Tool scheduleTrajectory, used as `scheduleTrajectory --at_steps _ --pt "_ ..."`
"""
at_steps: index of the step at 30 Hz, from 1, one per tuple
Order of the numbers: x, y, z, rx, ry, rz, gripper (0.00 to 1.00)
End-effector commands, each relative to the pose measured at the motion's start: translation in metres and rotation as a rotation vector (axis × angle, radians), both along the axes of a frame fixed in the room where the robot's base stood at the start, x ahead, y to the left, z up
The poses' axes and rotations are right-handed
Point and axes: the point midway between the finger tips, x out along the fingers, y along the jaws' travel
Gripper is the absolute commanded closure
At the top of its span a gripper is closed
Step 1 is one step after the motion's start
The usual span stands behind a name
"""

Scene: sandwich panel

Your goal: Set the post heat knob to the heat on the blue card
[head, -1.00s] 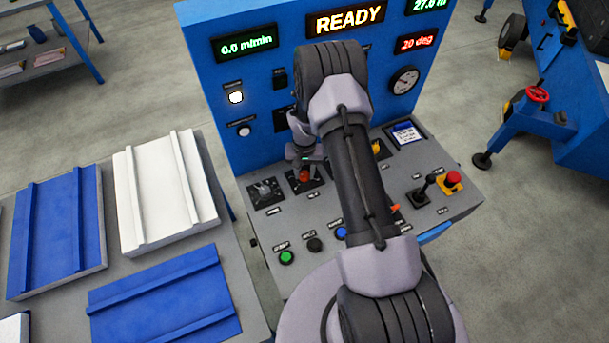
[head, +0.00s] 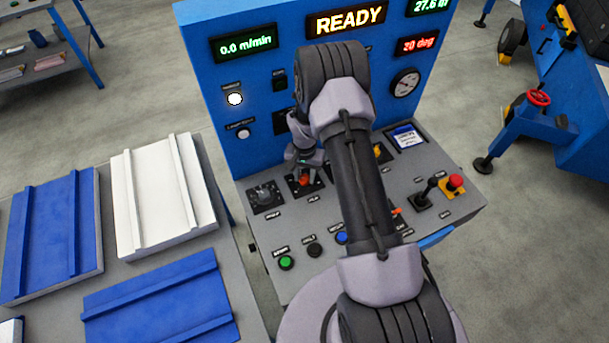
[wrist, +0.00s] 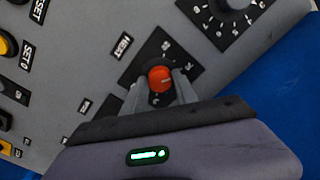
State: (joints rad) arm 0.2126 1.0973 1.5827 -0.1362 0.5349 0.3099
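An orange-red knob (wrist: 160,78) sits on a dark square plate with marks around it in the wrist view. The tips of my gripper (wrist: 160,88) are on either side of this knob, very close to it; whether they press on it is unclear. In the head view my gripper (head: 304,168) points down at the same knob (head: 305,181), partly hiding it.
A grey knob (head: 264,196) is left of the gripper. A yellow-orange knob (head: 379,150), a lever (head: 424,193) and a red stop button (head: 454,182) are to the right. Green (head: 287,263), black and blue buttons line the front. My arm hides the panel's middle.

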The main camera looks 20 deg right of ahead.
Motion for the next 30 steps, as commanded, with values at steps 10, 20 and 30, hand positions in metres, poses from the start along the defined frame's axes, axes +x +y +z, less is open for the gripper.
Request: scheduleTrajectory --at_steps 10,20,30 --pt "0.0 0.0 0.0 0.0 0.0 0.001 0.45" --pt "0.001 0.0 0.053 -0.001 -0.004 0.001 0.45" --pt "0.001 0.0 0.148 -0.001 -0.003 0.0 0.45"
